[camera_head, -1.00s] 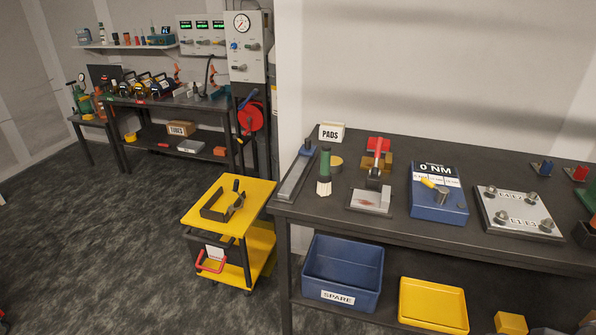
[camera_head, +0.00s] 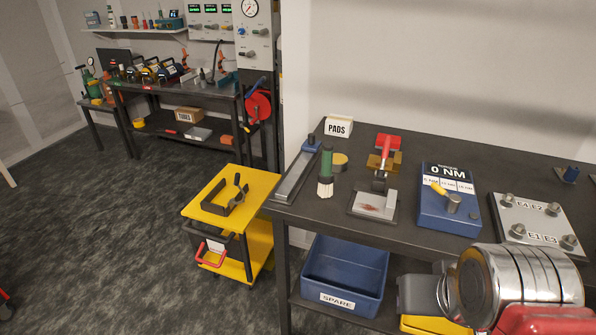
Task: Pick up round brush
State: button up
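The round brush (camera_head: 326,170) has a green handle and pale bristles. It stands upright, bristles down, near the left end of the dark bench top (camera_head: 300,212). Nothing touches it from above. My arm shows at the lower right as a shiny metal cylinder with grey and red parts, in front of the bench's right side. The fingers of my gripper are not visible.
Around the brush are a long metal block (camera_head: 296,178), a PADS box (camera_head: 338,127), a red-handled press (camera_head: 384,150) and a blue 0 NM unit (camera_head: 448,210). Below is a blue SPARE bin (camera_head: 345,272). A yellow cart (camera_head: 205,217) stands left.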

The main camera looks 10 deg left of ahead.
aim_at(325, 179)
jog(key=u, duration=0.4)
jog(key=i, duration=0.5)
jog(key=u, duration=0.65)
jog(key=i, duration=0.65)
jog(key=u, duration=0.25)
